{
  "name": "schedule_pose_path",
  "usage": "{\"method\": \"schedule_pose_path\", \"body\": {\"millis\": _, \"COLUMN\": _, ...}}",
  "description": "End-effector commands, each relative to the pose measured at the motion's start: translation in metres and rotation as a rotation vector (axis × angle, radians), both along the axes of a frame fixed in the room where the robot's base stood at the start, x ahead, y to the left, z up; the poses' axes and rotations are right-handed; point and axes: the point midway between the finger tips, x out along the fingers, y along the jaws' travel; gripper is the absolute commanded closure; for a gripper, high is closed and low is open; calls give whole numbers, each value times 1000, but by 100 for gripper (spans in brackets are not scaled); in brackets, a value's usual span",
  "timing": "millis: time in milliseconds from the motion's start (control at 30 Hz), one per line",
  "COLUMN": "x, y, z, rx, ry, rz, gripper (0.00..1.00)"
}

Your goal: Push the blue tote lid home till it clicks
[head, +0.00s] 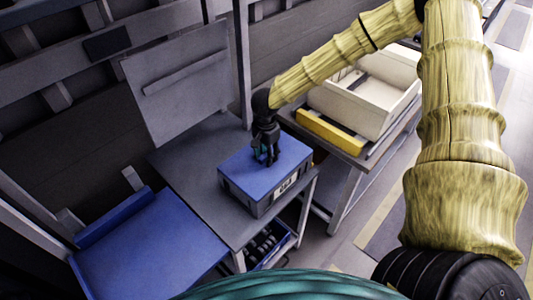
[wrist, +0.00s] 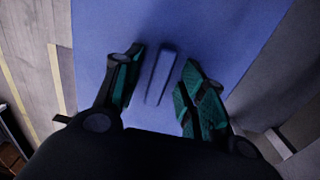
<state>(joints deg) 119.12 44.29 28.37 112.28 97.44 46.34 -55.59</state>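The blue tote lid (head: 286,158) lies on top of the grey tote (head: 264,206), which has a white label on its front side. The tote stands on a grey workbench (head: 190,156). My gripper (head: 268,158) is over the middle of the lid, pointing down. In the wrist view the blue lid (wrist: 215,35) fills the middle, with a narrow raised blue bar (wrist: 161,74) on it. The fingers of my gripper (wrist: 158,88) stand apart on either side of this bar, with a gap to it. Whether the fingertips touch the lid, and whether the lid is fully seated, I cannot tell.
A cream bin (head: 367,92) with a yellow front bar (head: 329,131) stands on another table at the right. A blue surface (head: 150,250) is at lower left. A grey panel (head: 182,84) rises behind the bench. A blue crate (head: 268,246) sits below the bench.

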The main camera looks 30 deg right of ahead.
Motion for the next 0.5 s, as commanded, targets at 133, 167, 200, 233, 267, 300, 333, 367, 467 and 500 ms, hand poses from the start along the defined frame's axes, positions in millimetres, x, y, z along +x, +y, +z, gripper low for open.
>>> {"method": "schedule_pose_path", "body": {"millis": 133, "x": 0, "y": 0, "z": 0, "rx": 0, "ry": 1, "rz": 0, "gripper": 59}}
{"method": "schedule_pose_path", "body": {"millis": 167, "x": 0, "y": 0, "z": 1, "rx": 0, "ry": 0, "rz": 0, "gripper": 59}}
{"method": "schedule_pose_path", "body": {"millis": 200, "x": 0, "y": 0, "z": 3, "rx": 0, "ry": 0, "rz": 0, "gripper": 59}}
{"method": "schedule_pose_path", "body": {"millis": 233, "x": 0, "y": 0, "z": 5, "rx": 0, "ry": 0, "rz": -1, "gripper": 59}}
{"method": "schedule_pose_path", "body": {"millis": 267, "x": 0, "y": 0, "z": 8, "rx": 1, "ry": 0, "rz": -1, "gripper": 59}}
{"method": "schedule_pose_path", "body": {"millis": 300, "x": 0, "y": 0, "z": 12, "rx": 0, "ry": 0, "rz": -1, "gripper": 59}}
{"method": "schedule_pose_path", "body": {"millis": 333, "x": 0, "y": 0, "z": 16, "rx": 0, "ry": 0, "rz": -1, "gripper": 59}}
{"method": "schedule_pose_path", "body": {"millis": 367, "x": 1, "y": 0, "z": 20, "rx": 0, "ry": -1, "rz": 0, "gripper": 59}}
{"method": "schedule_pose_path", "body": {"millis": 467, "x": 1, "y": 0, "z": 36, "rx": 1, "ry": -2, "rz": -1, "gripper": 59}}
{"method": "schedule_pose_path", "body": {"millis": 500, "x": 1, "y": 0, "z": 44, "rx": 1, "ry": -3, "rz": -2, "gripper": 59}}
